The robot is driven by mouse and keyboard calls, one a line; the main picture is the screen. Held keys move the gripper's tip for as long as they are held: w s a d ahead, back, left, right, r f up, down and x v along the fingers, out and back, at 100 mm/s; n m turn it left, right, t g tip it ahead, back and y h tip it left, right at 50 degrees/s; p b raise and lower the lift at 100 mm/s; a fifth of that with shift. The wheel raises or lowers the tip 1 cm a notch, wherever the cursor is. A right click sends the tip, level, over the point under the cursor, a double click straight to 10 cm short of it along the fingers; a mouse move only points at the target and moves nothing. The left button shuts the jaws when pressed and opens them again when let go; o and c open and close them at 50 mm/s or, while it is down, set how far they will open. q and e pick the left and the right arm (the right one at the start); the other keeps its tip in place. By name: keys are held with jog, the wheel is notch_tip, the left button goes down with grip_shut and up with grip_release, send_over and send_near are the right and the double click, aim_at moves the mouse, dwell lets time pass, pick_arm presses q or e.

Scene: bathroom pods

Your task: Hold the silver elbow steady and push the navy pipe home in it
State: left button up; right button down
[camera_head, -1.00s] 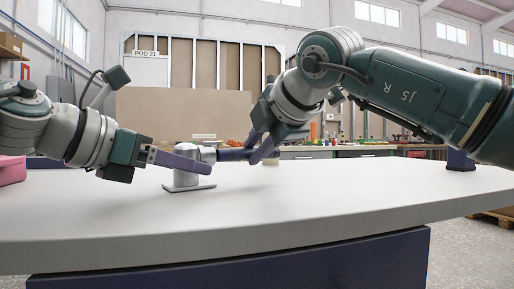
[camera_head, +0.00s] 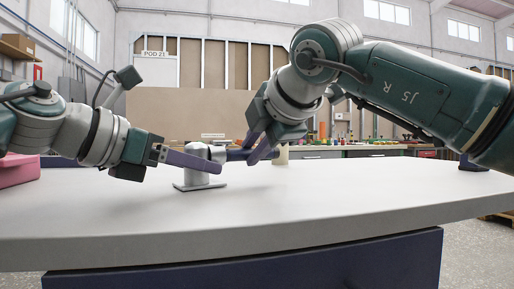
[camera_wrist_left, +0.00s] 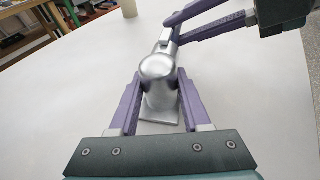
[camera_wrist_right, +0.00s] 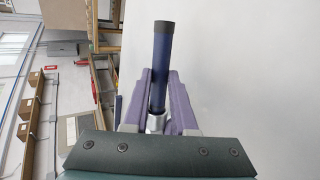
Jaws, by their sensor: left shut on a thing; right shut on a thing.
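The silver elbow (camera_head: 198,178) stands upright on its flat base on the table. My left gripper (camera_head: 212,165) is shut on it; the left wrist view shows a finger on each side of the elbow (camera_wrist_left: 158,75). My right gripper (camera_head: 258,152) is shut on the navy pipe (camera_head: 236,155), which lies about level at the elbow's right side. How deep the pipe sits is hidden by fingers and elbow.
A pink object (camera_head: 20,169) lies at the table's left edge. A small cream cup (camera_head: 281,155) stands behind my right gripper. The white tabletop (camera_head: 330,205) is clear in front and to the right. Workbenches with clutter stand beyond.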

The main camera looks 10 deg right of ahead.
jog(key=shift+s+a, duration=0.15)
jog(key=shift+a, duration=0.3)
jog(key=c, duration=0.6)
grip_release()
jog(key=shift+c, duration=0.2)
jog(key=v, duration=1.2)
jog(key=shift+d, duration=0.1)
pick_arm(q)
jog(key=o, duration=1.2)
jog(key=shift+a, duration=0.1)
